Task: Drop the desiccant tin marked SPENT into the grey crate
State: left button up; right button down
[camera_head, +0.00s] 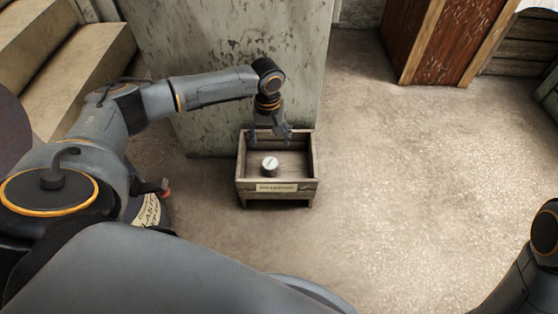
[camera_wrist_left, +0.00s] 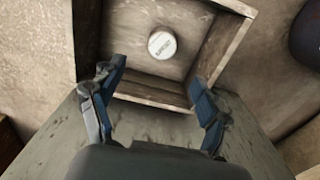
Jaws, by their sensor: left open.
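A small pale round tin (camera_head: 269,167) lies inside the grey wooden crate (camera_head: 278,198), on its floor. In the left wrist view the tin (camera_wrist_left: 162,44) shows its white lid with dark lettering, which is small and hard to read. The crate's wooden rim (camera_wrist_left: 232,6) shows there too. My left gripper (camera_head: 270,138) is over the back part of the crate, with its fingers spread and nothing between them. In the left wrist view the gripper (camera_wrist_left: 156,76) is open and apart from the tin. My right gripper is out of view.
A worn, flaking panel (camera_head: 240,65) stands right behind the crate. Stone steps (camera_head: 90,65) are at the far left. A reddish wooden cabinet (camera_head: 440,40) stands at the back right. The floor (camera_head: 400,180) right of the crate is clear.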

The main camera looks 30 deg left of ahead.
pick_arm(q)
notch_tip(320, 180, up, 12)
dwell(0.4)
jog(key=shift+f, duration=0.1)
